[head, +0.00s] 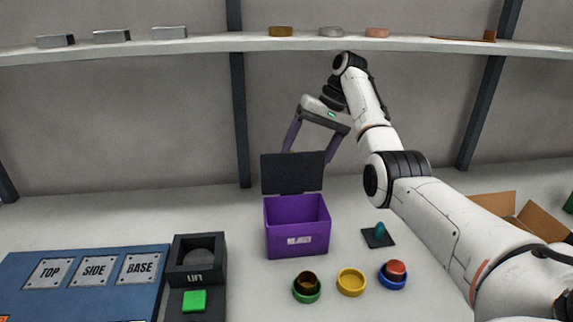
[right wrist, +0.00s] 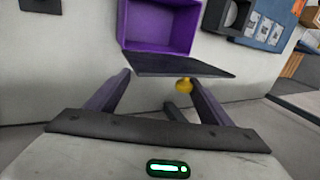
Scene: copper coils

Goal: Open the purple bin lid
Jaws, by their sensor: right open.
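The purple bin (head: 297,229) stands on the table in the middle of the head view. Its dark lid (head: 292,174) is raised, standing upright at the bin's back edge. In the right wrist view the bin (right wrist: 160,24) shows its empty-looking inside, and the lid (right wrist: 180,65) is seen nearly edge-on. A yellow knob (right wrist: 183,85) shows at the lid's outer side. My right gripper (head: 307,155) is behind and above the lid, fingers spread and pointing down; its tips are partly hidden by the lid. It holds nothing. My left gripper is not in view.
Green, yellow (head: 351,282) and blue (head: 393,275) round holders stand in front of the bin. A dark device (head: 198,258) and a blue labelled board (head: 90,285) lie left. An open cardboard box (head: 492,203) is at right. A shelf (head: 200,46) runs above.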

